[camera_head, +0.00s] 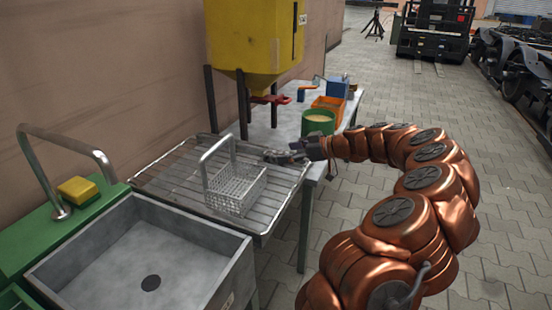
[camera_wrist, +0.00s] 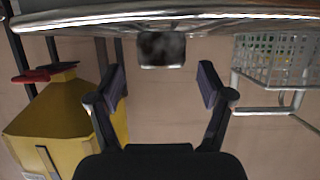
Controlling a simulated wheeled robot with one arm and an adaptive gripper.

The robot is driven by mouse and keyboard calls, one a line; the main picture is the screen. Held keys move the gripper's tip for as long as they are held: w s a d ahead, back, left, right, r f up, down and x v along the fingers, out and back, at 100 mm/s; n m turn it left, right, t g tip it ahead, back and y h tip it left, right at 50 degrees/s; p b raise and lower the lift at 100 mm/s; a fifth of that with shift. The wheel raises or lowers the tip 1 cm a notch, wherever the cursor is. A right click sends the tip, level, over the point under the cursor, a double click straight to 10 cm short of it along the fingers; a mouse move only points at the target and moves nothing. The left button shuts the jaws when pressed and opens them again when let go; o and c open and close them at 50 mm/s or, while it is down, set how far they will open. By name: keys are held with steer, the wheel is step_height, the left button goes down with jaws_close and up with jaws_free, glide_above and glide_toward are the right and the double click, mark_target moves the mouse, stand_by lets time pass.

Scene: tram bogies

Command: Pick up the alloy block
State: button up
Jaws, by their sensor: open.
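A small dark grey mottled block (camera_wrist: 161,49), which looks like the alloy block, shows in the upside-down wrist view against the shiny metal rim of the wire rack (camera_head: 171,178). It is in line with the gap between my fingers and beyond their tips. My gripper (camera_wrist: 162,76) is open, with nothing between its fingers. In the head view my gripper (camera_head: 284,156) reaches in from the right, low over the far right part of the rack. The block is hard to make out there beside the fingers.
A wire basket (camera_head: 236,188) with a tall handle stands on the rack, near my gripper. A yellow hopper (camera_head: 243,40) rises behind. A green pot (camera_head: 318,123) and orange bin (camera_head: 329,108) stand on the table beyond. A sink (camera_head: 140,260) is at front left.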

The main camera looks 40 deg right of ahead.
mark_target(278, 153)
steer(key=shift+x, duration=2.25)
steer(key=shift+a+r, duration=0.1)
steer(key=shift+r, duration=0.05)
steer(key=shift+c, duration=0.3)
steer(key=c, duration=1.3)
steer(key=shift+o, duration=0.2)
